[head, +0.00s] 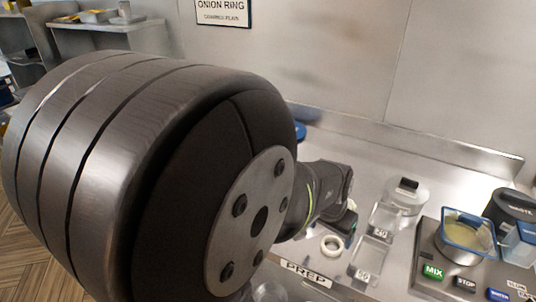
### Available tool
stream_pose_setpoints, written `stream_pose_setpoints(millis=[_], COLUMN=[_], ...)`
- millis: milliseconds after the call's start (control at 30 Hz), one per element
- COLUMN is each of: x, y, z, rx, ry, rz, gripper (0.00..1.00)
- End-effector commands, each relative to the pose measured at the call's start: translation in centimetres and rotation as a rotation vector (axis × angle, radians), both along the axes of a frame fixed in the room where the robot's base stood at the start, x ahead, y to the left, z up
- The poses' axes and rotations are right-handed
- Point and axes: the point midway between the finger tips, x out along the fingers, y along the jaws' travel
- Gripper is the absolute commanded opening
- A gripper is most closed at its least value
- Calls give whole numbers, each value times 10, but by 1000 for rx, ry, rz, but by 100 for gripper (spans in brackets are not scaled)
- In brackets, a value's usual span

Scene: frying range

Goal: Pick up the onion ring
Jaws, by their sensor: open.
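A pale, cream-coloured onion ring (332,245) lies flat on the steel counter, just above the PREP label. My gripper (345,223) is at the end of my dark arm, close above and to the right of the ring in the picture. It appears empty and apart from the ring. Its fingers are small and partly hidden by its own body, and the gap between them is hard to make out. My large arm link covers the left and middle of the head view.
Clear blocks (371,250) stand right of the ring, with a clear round lidded container (405,195) behind. At right, a blue-rimmed tub of pale batter (467,234) sits on a unit with a green MIX button (433,272). A steel wall (450,80) bounds the back.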

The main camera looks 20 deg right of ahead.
Motion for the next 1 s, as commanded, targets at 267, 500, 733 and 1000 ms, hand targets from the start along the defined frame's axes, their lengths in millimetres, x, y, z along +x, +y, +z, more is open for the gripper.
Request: stream_pose_setpoints(millis=[267,500,733,1000], x=[3,5,8,9], y=[-5,-15,-21,-22], z=[-18,-41,-62,-64], rx=[0,3,2,-1], ry=[0,3,1,-2], rz=[0,-1,0,0], gripper=[81,81,81,81])
